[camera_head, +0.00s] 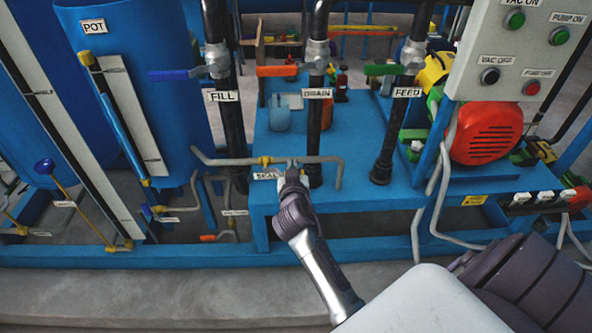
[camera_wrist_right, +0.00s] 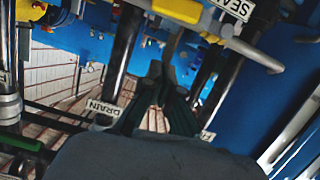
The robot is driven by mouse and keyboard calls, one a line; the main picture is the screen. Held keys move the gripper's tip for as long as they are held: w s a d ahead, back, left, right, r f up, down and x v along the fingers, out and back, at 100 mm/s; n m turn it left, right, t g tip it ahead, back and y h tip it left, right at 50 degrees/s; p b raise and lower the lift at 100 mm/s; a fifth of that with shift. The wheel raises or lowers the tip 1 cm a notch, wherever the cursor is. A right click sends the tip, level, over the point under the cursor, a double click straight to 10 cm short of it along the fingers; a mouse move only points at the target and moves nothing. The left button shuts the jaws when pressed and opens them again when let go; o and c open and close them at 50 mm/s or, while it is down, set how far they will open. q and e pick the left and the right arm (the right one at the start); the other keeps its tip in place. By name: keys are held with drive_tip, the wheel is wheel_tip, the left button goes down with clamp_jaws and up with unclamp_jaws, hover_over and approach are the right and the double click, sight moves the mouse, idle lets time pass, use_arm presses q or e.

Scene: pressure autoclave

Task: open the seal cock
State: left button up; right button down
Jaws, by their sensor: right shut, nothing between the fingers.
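The seal cock sits on a thin grey pipe (camera_head: 318,159) in the middle of the head view, above the SEAL label (camera_head: 266,176). A yellow fitting (camera_head: 264,161) shows on that pipe. My right gripper (camera_head: 291,178) is at the pipe just right of the label and hides part of the cock, so I cannot tell its handle's position. In the wrist view the yellow piece (camera_wrist_right: 178,9) and the SEAL label (camera_wrist_right: 236,8) are at the top. The right gripper's dark fingers (camera_wrist_right: 165,82) are together and empty below them. I cannot tell whether they touch the cock. My left gripper is not in view.
Black vertical pipes carry the FILL valve with blue handle (camera_head: 170,75), DRAIN valve with orange handle (camera_head: 277,71) and FEED valve with green handle (camera_head: 384,70). A blue tank (camera_head: 175,120) stands left. A red motor (camera_head: 488,133) and control panel (camera_head: 525,50) are right.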

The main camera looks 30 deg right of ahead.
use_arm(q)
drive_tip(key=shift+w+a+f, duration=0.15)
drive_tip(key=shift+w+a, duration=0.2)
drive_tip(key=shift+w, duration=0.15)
use_arm(e)
drive_tip(key=shift+w+d+f, duration=0.35)
drive_tip(key=shift+w+f, duration=0.1)
drive_tip(key=shift+f, duration=0.35)
drive_tip(key=shift+w+d+f, duration=0.35)
drive_tip(key=shift+w+f, duration=0.1)
drive_tip(key=shift+f, duration=0.4)
drive_tip(key=shift+w+d+f, duration=0.35)
drive_tip(key=shift+w+f, duration=0.1)
drive_tip(key=shift+f, duration=0.35)
use_arm(q)
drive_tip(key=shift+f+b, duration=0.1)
drive_tip(key=shift+b, duration=0.25)
